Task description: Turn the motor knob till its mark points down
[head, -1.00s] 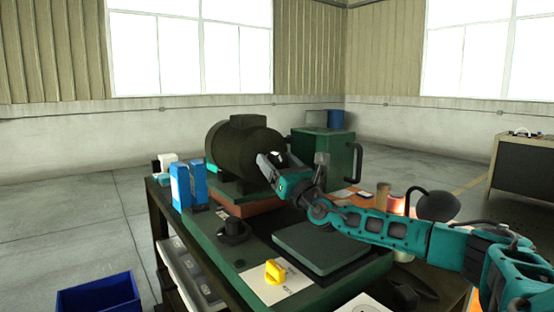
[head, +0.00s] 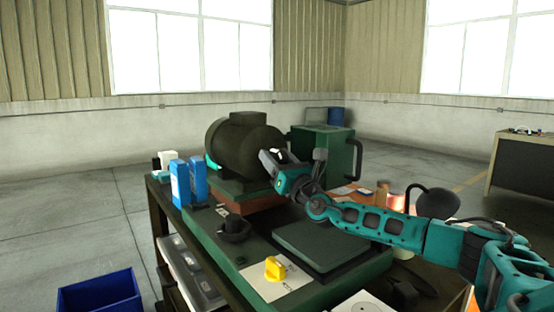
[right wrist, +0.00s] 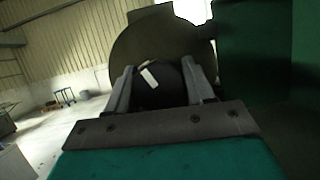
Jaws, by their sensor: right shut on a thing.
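The motor (head: 240,145) is a dark, bulky cylinder lying on a red-brown base at the back of the green bench. My right gripper (head: 273,158) is at the motor's right-hand end face. In the right wrist view the motor (right wrist: 160,35) fills the upper middle, and a dark round knob (right wrist: 165,93) sits between the two fingers of my right gripper (right wrist: 158,74), which is shut on it. The knob's white mark (right wrist: 149,77) slants from upper left to lower right in that view. In the head view my gripper hides the knob. My left gripper is not in view.
A green box with handles (head: 322,150) stands close to the right of the motor. Blue cartons (head: 189,183) stand at the bench's left edge. A black knob-like part (head: 235,228), a yellow piece (head: 275,268) and a flat green plate (head: 318,245) lie in front.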

